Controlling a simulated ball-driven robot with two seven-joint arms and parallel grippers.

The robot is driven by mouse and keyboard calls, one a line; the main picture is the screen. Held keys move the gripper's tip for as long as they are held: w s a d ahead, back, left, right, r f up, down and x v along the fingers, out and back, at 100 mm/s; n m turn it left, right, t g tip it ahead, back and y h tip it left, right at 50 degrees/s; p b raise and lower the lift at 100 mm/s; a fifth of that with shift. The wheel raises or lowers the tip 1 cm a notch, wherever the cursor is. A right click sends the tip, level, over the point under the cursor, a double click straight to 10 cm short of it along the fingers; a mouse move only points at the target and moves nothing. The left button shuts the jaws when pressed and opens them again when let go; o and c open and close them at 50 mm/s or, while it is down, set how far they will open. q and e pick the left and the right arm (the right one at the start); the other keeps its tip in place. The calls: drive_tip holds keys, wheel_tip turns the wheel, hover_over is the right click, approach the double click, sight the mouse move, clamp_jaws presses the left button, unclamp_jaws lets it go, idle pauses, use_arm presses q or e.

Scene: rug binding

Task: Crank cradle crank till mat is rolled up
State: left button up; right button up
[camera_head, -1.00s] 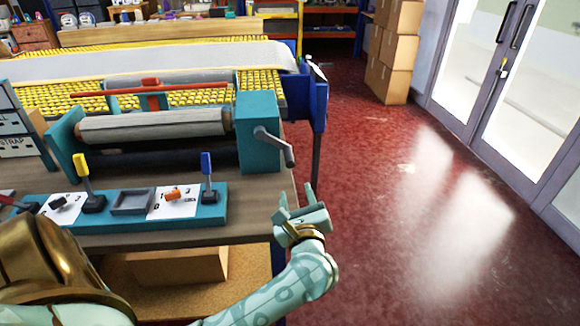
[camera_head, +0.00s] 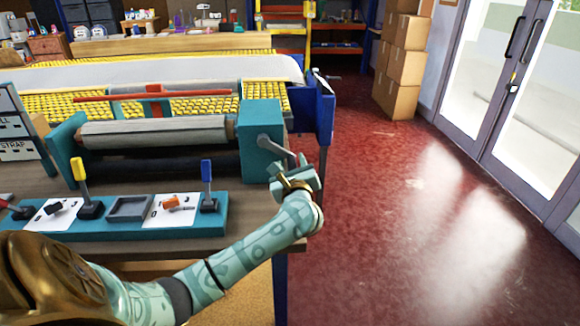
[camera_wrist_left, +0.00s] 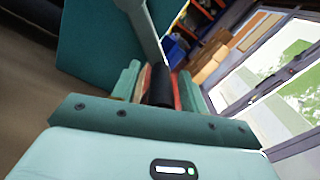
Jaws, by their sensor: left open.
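The teal cradle (camera_head: 258,130) stands on the bench with a grey roll of mat (camera_head: 155,132) between its end blocks. Its grey crank (camera_head: 274,147) sticks out from the right block, pointing down and right. My left gripper (camera_head: 297,166) is at the crank's outer end, with its fingers pointing up. In the left wrist view the crank's dark handle (camera_wrist_left: 158,86) sits between the two open fingers; I cannot tell whether they touch it. The crank's grey arm (camera_wrist_left: 142,30) rises beyond it. My right gripper is not in view.
A teal panel (camera_head: 130,231) with yellow and blue levers lies along the bench front. A pale strip (camera_head: 170,72) lies over yellow rollers (camera_head: 100,107) behind the cradle. The red floor right of the bench is clear. Boxes (camera_head: 405,65) stand beyond.

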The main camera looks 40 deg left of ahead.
use_arm(q)
clamp_jaws()
drive_tip(key=shift+s+f, duration=0.1)
drive_tip(key=shift+f, duration=0.05)
